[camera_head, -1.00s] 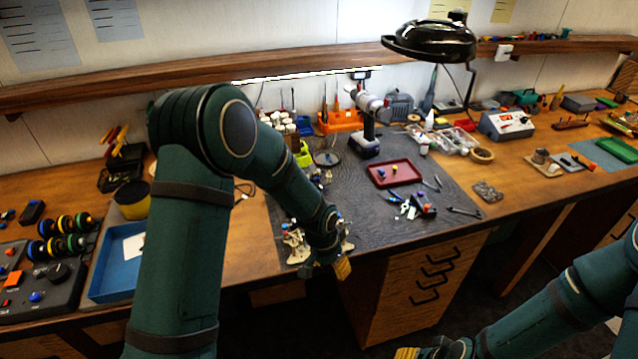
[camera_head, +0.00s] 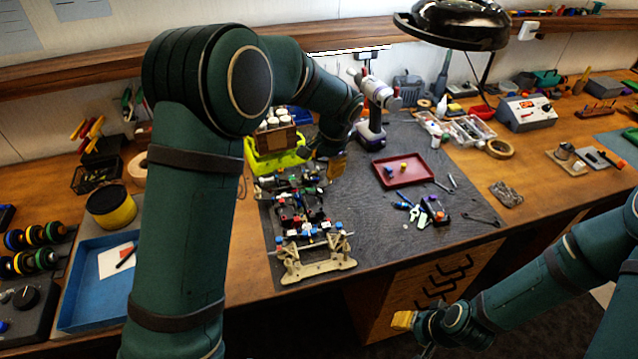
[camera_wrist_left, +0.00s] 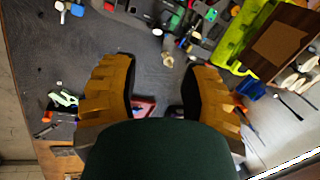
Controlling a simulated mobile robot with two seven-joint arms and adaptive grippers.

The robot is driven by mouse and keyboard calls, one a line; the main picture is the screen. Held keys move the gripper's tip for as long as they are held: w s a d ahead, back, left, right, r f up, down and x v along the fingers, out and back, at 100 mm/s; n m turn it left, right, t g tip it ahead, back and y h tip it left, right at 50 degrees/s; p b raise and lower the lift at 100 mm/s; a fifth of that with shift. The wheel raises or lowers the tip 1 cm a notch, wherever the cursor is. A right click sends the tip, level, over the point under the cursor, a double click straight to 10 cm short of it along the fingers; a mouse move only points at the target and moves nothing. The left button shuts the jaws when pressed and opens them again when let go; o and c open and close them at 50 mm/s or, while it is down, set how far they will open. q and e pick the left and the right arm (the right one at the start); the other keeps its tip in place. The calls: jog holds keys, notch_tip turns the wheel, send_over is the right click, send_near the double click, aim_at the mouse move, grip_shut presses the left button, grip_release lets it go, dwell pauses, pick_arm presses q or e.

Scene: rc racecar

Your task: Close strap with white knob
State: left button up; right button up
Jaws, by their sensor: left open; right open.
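The RC car chassis (camera_head: 300,215) lies on the dark mat, with a tan end piece (camera_head: 318,270) toward the front edge and black, red and blue parts behind. Small blue and white pieces show on it; I cannot tell which is the strap with the white knob. My left gripper (camera_head: 336,166) is above the mat, to the right of the chassis's far end. In the left wrist view its yellow fingers (camera_wrist_left: 162,72) are apart with nothing between them, and part of the chassis (camera_wrist_left: 195,22) shows beyond. My right gripper (camera_head: 404,322) is low, in front of the bench, open.
A lime-green holder (camera_head: 262,155) stands behind the chassis. A blue tray (camera_head: 75,308) is at left. A black lamp (camera_head: 452,25) overhangs the bench.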

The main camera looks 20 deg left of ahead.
aim_at(319, 190)
pick_arm(q)
jog(key=x, duration=1.3)
jog(key=shift+s, duration=0.3)
